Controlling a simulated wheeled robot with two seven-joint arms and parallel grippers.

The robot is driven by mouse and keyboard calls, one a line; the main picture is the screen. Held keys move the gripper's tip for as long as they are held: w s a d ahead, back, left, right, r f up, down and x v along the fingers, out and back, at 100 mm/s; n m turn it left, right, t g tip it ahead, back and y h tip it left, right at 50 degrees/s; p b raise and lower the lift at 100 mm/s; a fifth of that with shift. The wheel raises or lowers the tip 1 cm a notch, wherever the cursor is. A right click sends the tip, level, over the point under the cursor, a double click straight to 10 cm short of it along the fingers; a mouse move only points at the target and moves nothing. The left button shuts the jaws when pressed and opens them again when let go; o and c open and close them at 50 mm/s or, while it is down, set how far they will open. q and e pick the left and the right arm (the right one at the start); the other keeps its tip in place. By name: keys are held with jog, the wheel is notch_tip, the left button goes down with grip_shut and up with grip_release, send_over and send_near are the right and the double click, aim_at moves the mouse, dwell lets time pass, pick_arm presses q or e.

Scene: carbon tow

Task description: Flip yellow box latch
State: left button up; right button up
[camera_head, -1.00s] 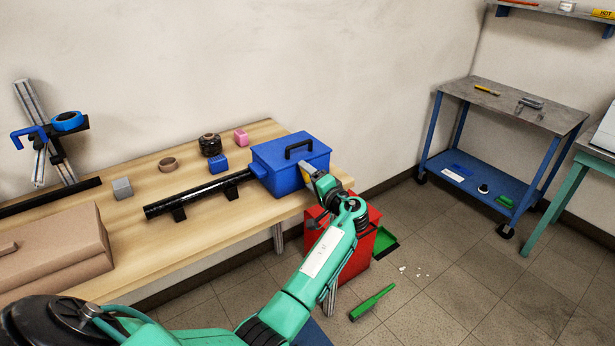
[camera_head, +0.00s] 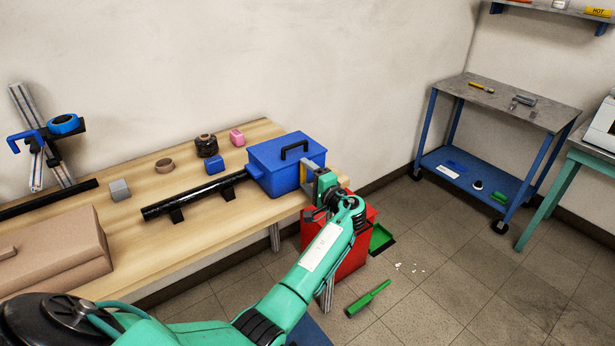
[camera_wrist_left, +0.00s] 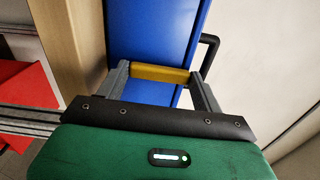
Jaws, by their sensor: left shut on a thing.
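The blue box (camera_head: 279,172) with a black top handle (camera_head: 295,149) stands at the right end of the wooden table. Its yellow latch (camera_wrist_left: 160,73) is a short bar on the blue side wall in the left wrist view. My left gripper (camera_head: 308,180) is at the box's right side. In the left wrist view its two grey fingers (camera_wrist_left: 160,78) are shut on the yellow latch, one at each end of it. In the head view the latch is mostly hidden by the gripper. My right gripper is not in view.
A black tube (camera_head: 193,196) on supports runs into the box's left side. Small blocks and tape rolls lie behind it on the table (camera_head: 150,240). A red cabinet (camera_head: 345,253) stands below the table's right end. A blue cart (camera_head: 480,182) stands farther right.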

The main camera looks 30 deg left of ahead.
pick_arm(q)
jog(key=o, duration=1)
jog(key=b+v, duration=0.2)
jog(key=v, duration=1.1)
jog(key=shift+s+d, duration=0.15)
jog(key=shift+d, duration=0.25)
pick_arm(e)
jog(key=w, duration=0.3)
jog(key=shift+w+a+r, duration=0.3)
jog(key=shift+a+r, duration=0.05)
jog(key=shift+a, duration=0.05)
